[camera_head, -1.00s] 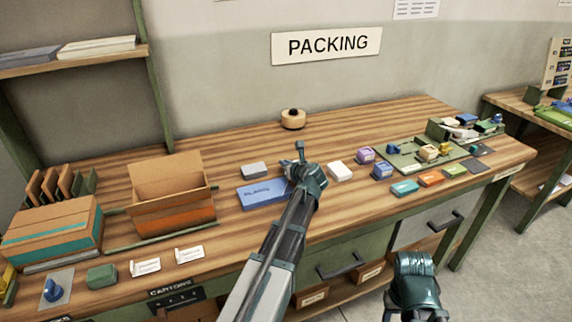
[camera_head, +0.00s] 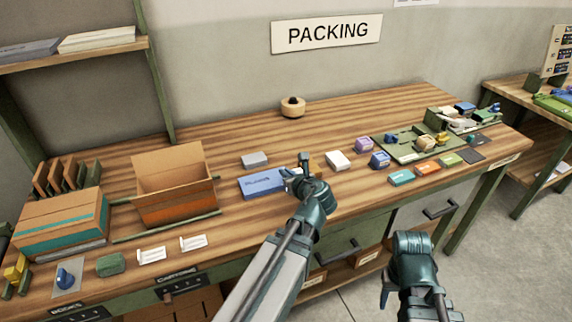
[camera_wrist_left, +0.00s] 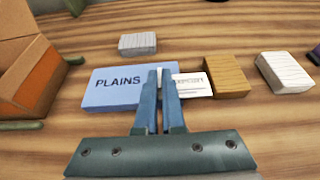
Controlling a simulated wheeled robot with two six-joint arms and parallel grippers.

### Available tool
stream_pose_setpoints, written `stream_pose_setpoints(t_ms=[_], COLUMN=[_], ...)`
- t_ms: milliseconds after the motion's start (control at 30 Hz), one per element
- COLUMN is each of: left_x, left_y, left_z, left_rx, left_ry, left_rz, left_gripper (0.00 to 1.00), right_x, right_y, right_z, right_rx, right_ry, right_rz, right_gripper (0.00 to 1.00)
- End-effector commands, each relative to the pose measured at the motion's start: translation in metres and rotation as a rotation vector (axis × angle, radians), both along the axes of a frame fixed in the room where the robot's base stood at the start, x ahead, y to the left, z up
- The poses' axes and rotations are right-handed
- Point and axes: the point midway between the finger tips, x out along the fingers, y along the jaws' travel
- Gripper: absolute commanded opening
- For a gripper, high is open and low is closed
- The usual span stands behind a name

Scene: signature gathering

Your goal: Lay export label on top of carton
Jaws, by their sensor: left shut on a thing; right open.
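My left gripper (camera_head: 298,176) is shut on a white export label (camera_wrist_left: 190,84) beside the blue PLAINS box (camera_head: 258,184). In the left wrist view, the label sticks out to the right of my fingertips (camera_wrist_left: 160,75), its lettering partly covered by a finger. It lies over or against the right end of the blue box (camera_wrist_left: 115,84); I cannot tell if it touches. A closed carton with a teal stripe (camera_head: 62,222) and an open carton with an orange front (camera_head: 174,178) stand at the left. My right gripper (camera_head: 388,290) is open and empty, off the bench front.
A brown block (camera_wrist_left: 226,76) lies right of the label. Two white cards (camera_head: 151,255) (camera_head: 193,242) and a green block (camera_head: 110,265) lie at the front left. A grey box (camera_head: 255,159) stands behind the blue box. Several small coloured boxes and a green tray (camera_head: 392,150) fill the right.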

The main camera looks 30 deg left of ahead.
Motion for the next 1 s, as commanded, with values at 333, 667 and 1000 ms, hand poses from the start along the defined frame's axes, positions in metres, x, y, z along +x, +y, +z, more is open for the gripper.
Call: stream_pose_setpoints(t_ms=[333, 667, 1000], left_x=[-0.007, -0.007, -0.007], left_y=[-0.004, -0.004, -0.004], left_z=[0.004, 0.05, 0.06], left_rx=[-0.001, -0.001, -0.001], left_ry=[-0.001, -0.001, -0.001], left_rz=[0.0, 0.0, 0.0], left_gripper=[0.0, 0.0, 0.0], right_x=[0.0, 0.0, 0.0], right_y=[0.0, 0.0, 0.0], right_z=[0.004, 0.05, 0.06], right_rx=[0.0, 0.0, 0.0], right_ry=[0.0, 0.0, 0.0], right_rz=[0.0, 0.0, 0.0], right_gripper=[0.5, 0.5, 0.5])
